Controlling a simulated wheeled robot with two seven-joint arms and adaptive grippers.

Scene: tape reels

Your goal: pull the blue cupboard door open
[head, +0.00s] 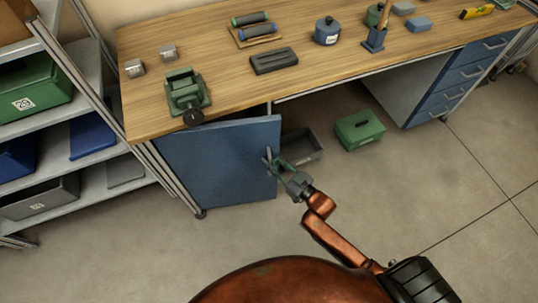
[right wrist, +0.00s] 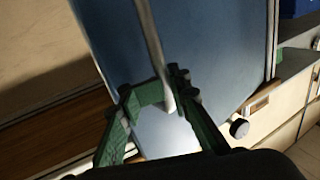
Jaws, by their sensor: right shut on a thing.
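The blue cupboard door (head: 215,165) is under the left end of the workbench. Its top right corner stands out a little from the bench front, so it looks partly open. My right gripper (head: 271,161) is at the door's right side, shut on the upright bar handle. In the right wrist view the pale handle (right wrist: 150,35) runs down between the green fingers of my gripper (right wrist: 158,95), with the blue door (right wrist: 205,50) behind it. The inside of the cupboard is hidden. My left gripper is not in view.
A grey crate (head: 303,144) and a green box (head: 360,130) are on the floor right of the door. A shelf rack (head: 85,185) with bins stands close at left. The wooden benchtop (head: 225,82) holds a green vise (head: 184,92) and tools. Floor in front is clear.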

